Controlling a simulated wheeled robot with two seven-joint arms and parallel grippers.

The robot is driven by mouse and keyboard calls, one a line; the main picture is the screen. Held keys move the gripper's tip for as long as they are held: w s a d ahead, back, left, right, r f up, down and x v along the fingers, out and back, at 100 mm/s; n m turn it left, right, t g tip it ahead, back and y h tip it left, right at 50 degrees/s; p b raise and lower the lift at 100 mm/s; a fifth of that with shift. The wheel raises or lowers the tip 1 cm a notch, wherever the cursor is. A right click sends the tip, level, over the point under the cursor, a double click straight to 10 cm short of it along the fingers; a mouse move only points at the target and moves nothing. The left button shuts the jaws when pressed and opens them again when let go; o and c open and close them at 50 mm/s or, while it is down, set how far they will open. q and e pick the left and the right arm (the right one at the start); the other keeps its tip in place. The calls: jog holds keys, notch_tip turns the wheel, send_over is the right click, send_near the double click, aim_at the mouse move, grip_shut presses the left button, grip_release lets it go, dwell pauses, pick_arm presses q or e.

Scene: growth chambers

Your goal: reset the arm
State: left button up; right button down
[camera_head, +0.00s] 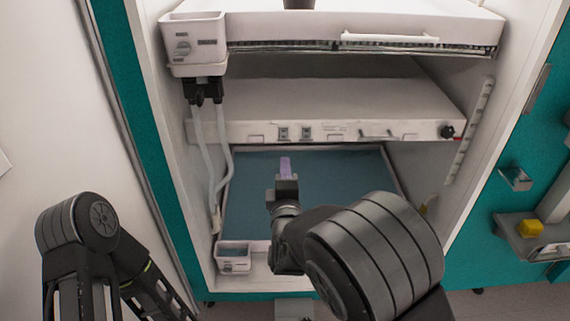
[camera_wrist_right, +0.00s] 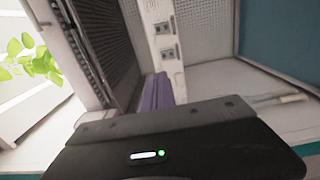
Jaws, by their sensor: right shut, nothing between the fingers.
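My right arm reaches from the lower right toward the open growth chamber in the head view. My right gripper (camera_head: 285,166) ends in narrow purple fingers, shut with nothing between them, over the blue-lined lower bay. The purple fingers also show in the right wrist view (camera_wrist_right: 156,92), just beyond the dark gripper body. Part of my left arm shows at the lower left of the head view; its gripper is out of the picture.
A white shelf (camera_head: 320,100) with a switch strip spans the chamber above the blue tray floor (camera_head: 330,190). A white pump box (camera_head: 193,38) with hoses hangs at left. A yellow block (camera_head: 530,228) sits right, outside. Green leaves (camera_wrist_right: 30,58) show in the wrist view.

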jog(key=shift+f, duration=0.1)
jog(key=s+d+f+m+g+p, duration=0.1)
jog(key=s+d+f+m+g, duration=0.25)
jog(key=f, duration=0.55)
jog(key=s+d+f+m+g+p, duration=0.25)
jog(key=s+f, duration=0.25)
jog(key=f, duration=0.3)
jog(key=s+d+f+m+g, duration=0.3)
jog(key=s+f+g, duration=0.1)
jog(key=f, duration=0.5)
jog(key=s+a+f+m+g+y+p, duration=0.1)
jog(key=s+f+m+g, duration=0.1)
jog(key=s, duration=0.5)
jog(key=s+a+f+m+g+y+p, duration=0.1)
jog(key=s+f+m+g, duration=0.1)
jog(key=s+m, duration=0.3)
jog(key=s+a+f+m+g+y, duration=0.1)
jog(key=s+m+g+y, duration=0.1)
jog(key=s, duration=0.8)
jog(key=shift+s+a+f+m+g+p, duration=0.25)
jog(key=shift+f+m+g+p, duration=0.15)
jog(key=shift+m+g, duration=0.45)
